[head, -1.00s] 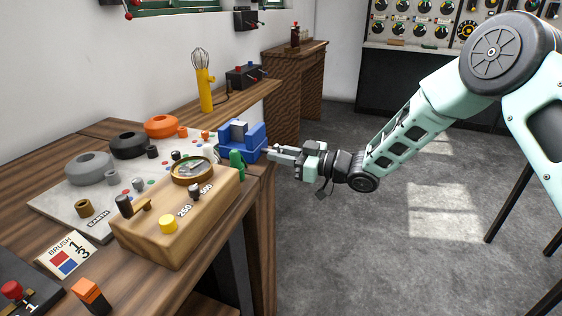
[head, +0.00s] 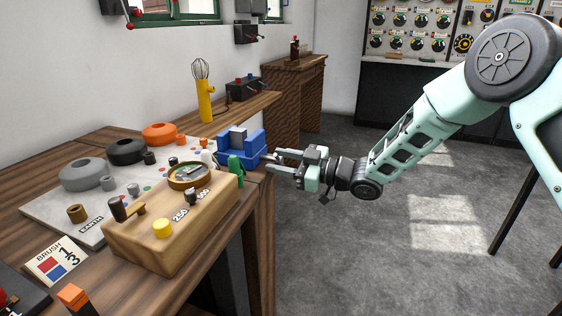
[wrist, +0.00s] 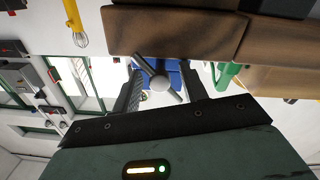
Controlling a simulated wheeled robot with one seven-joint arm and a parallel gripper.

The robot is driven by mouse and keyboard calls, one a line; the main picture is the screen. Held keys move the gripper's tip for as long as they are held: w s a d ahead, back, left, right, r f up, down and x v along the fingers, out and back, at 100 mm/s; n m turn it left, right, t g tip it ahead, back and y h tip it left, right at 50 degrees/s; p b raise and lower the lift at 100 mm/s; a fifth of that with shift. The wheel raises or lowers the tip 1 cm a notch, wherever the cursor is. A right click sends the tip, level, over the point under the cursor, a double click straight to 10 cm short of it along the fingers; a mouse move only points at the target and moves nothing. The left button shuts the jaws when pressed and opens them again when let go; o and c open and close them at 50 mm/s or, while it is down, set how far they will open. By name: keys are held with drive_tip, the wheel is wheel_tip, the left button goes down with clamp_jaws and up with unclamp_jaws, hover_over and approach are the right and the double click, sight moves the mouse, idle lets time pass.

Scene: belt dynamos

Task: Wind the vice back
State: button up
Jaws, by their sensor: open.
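The blue vice (head: 241,146) stands at the bench's right edge, with a grey block between its jaws. In the wrist view the vice (wrist: 174,66) is partly hidden behind its pale grey handle (wrist: 157,81), a bar set slantwise with a round end. My gripper (head: 267,162) is just off the bench edge, facing the vice from the right. Its two fingers are open and apart. In the wrist view my gripper (wrist: 160,90) has the handle in the gap between its fingers. I cannot tell whether either finger touches it.
A wooden meter box (head: 150,238) stands in front of the vice, with a green part (head: 236,168) beside it. A yellow whisk-like tool (head: 205,97) stands behind.

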drive_tip(key=v, duration=1.7)
drive_tip(key=shift+d+r, duration=0.1)
drive_tip(key=shift+d, duration=0.05)
